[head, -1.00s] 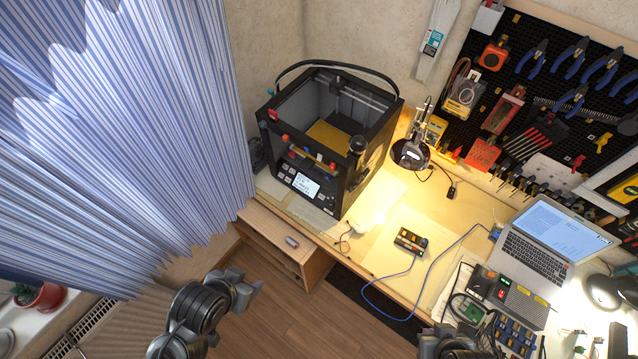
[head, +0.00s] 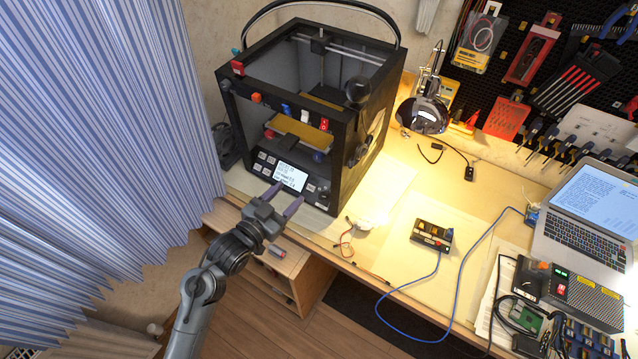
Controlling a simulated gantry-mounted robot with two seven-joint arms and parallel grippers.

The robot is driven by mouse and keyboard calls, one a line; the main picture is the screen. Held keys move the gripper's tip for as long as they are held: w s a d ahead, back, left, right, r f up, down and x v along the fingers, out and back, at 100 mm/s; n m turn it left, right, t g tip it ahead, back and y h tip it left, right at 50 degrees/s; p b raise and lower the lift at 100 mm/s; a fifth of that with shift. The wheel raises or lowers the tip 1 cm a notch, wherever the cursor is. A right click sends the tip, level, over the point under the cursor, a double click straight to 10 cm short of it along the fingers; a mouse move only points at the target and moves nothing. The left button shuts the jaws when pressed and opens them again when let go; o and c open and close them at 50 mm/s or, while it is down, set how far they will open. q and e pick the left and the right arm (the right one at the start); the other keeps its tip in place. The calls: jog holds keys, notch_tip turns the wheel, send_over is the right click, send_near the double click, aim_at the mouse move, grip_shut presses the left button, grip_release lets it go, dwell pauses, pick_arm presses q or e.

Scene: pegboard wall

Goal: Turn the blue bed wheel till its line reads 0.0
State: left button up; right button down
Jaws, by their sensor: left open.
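The black 3D printer (head: 347,185) stands on the bench with its open front toward me. A small round blue wheel (head: 318,157) sits under the right front of its yellow-edged bed (head: 300,133); any mark on it is too small to read. A red wheel (head: 270,134) sits under the bed's left front. The lit screen (head: 291,176) on the front panel shows several text lines, too small to read surely. My left gripper (head: 285,196) is open and empty, in front of the panel just below the screen, apart from the blue wheel. My right gripper is not in view.
The printer's front frame and panel surround the bed. A lamp (head: 423,115) stands right of the printer. A small box (head: 432,236) with a blue cable lies on the bench. A laptop (head: 588,220) is farther right. Striped curtains (head: 100,150) hang at the left.

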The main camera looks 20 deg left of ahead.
aim_at(317, 159)
pick_arm(q)
jog(key=shift+t, duration=0.7)
jog(key=w+f+b, duration=0.1)
jog(key=w+b, duration=0.2)
jog(key=w, duration=0.1)
jog(key=w+d+f+b, duration=0.1)
jog(key=w+b, duration=0.2)
jog(key=w, duration=0.2)
jog(key=w+f+b, duration=0.1)
jog(key=w+b, duration=0.2)
jog(key=w, duration=0.2)
jog(key=shift+d+f+b, duration=0.3)
jog(key=shift+w+d, duration=0.15)
jog(key=shift+w, duration=0.25)
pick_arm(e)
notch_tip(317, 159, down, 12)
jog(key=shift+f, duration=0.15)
pick_arm(q)
jog(key=shift+c, duration=0.4)
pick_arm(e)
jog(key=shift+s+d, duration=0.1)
pick_arm(q)
jog(key=c, duration=1)
jog(key=shift+r, duration=0.1)
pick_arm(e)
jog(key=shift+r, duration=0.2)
